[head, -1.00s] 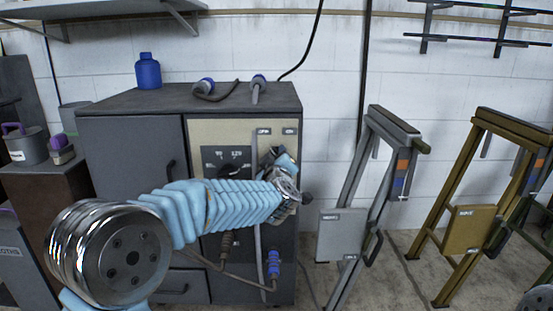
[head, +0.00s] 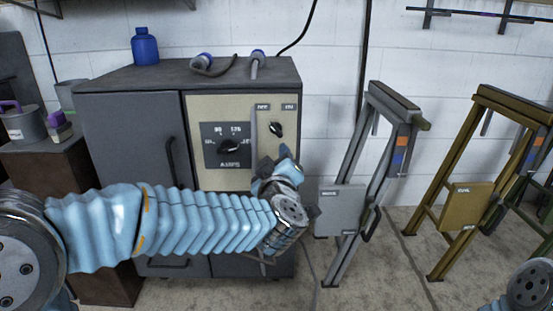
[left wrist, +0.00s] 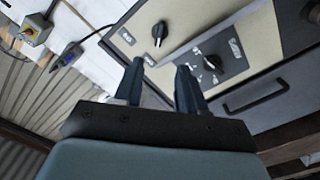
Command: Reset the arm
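My left arm comes in from the left, and its gripper (head: 276,168) is in front of the lower part of a beige control panel (head: 210,108). The fingers stand apart with nothing between them in the left wrist view (left wrist: 160,80). The panel's small selector knob (head: 277,130) is just above the gripper, apart from it; it shows in the left wrist view (left wrist: 158,32). The larger amps dial (head: 229,146) is to its left on the panel. My right gripper is out of view; only a piece of my right arm shows at bottom right.
The panel is on a dark grey cabinet (head: 125,125) with cable plugs (head: 256,62) and a blue bottle (head: 145,47) on top. A grey stand (head: 342,205) and a yellow stand (head: 465,205) are to the right. Bare floor shows between them.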

